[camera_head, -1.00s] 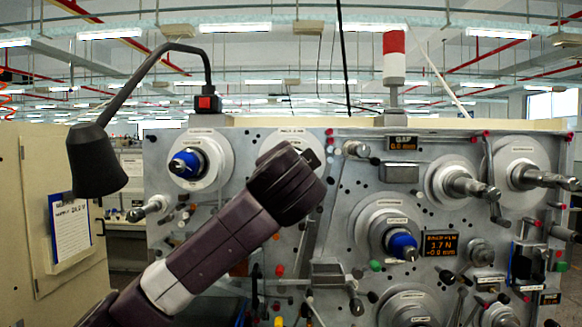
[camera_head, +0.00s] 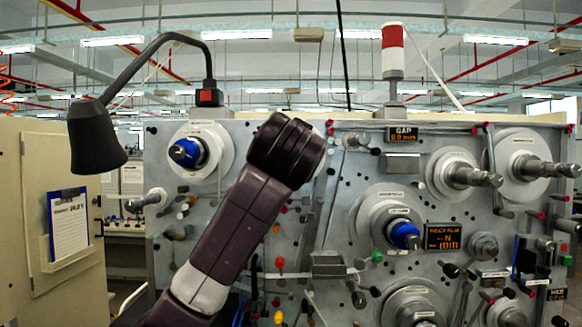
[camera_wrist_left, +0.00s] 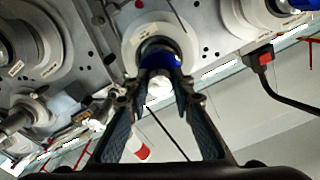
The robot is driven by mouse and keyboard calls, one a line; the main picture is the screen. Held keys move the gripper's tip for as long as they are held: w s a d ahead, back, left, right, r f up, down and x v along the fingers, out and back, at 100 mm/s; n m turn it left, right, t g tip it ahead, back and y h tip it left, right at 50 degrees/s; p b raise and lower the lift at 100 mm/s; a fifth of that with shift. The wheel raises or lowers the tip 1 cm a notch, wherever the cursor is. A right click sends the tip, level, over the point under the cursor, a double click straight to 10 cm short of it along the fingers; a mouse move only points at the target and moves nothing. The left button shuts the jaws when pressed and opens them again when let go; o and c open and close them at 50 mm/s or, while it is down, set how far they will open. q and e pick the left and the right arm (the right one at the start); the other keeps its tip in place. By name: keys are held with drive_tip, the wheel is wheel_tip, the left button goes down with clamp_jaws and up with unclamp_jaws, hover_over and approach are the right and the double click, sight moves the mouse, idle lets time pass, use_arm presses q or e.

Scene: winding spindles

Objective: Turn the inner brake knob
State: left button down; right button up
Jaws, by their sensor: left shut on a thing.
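My left arm (camera_head: 240,215) reaches up from the bottom of the head view to the upper part of the machine panel. Its wrist covers the inner spindle and its knob there, and the fingers are hidden behind it. In the left wrist view the blue brake knob (camera_wrist_left: 159,61) sits on its spindle, ringed by a pale disc (camera_wrist_left: 182,32). My left gripper (camera_wrist_left: 161,76) has its two fingertips closed on this knob, one on each side. My right gripper is in neither view.
Other blue knobs sit on the left spindle (camera_head: 187,152) and the lower middle spindle (camera_head: 403,236). A black lamp (camera_head: 96,138) hangs at the left. A red and white beacon (camera_head: 393,52) stands on top. Levers and small knobs crowd the panel.

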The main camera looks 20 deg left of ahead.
use_arm(q)
drive_tip(key=n+b, duration=0.2)
drive_tip(key=shift+d+f+n, duration=0.1)
drive_tip(key=shift+f+n, duration=0.15)
drive_tip(key=shift+n, duration=0.15)
drive_tip(key=n+b, duration=0.1)
drive_tip(key=n, duration=0.1)
drive_tip(key=shift+r+n, duration=0.1)
drive_tip(key=shift+n, duration=0.3)
drive_tip(key=shift+r+n+b, duration=0.15)
drive_tip(key=shift+n+b, duration=0.6)
drive_tip(key=shift+n, duration=1.45)
drive_tip(key=c, duration=1.7)
unclamp_jaws()
drive_tip(key=shift+o, duration=0.2)
drive_tip(key=shift+s, duration=0.1)
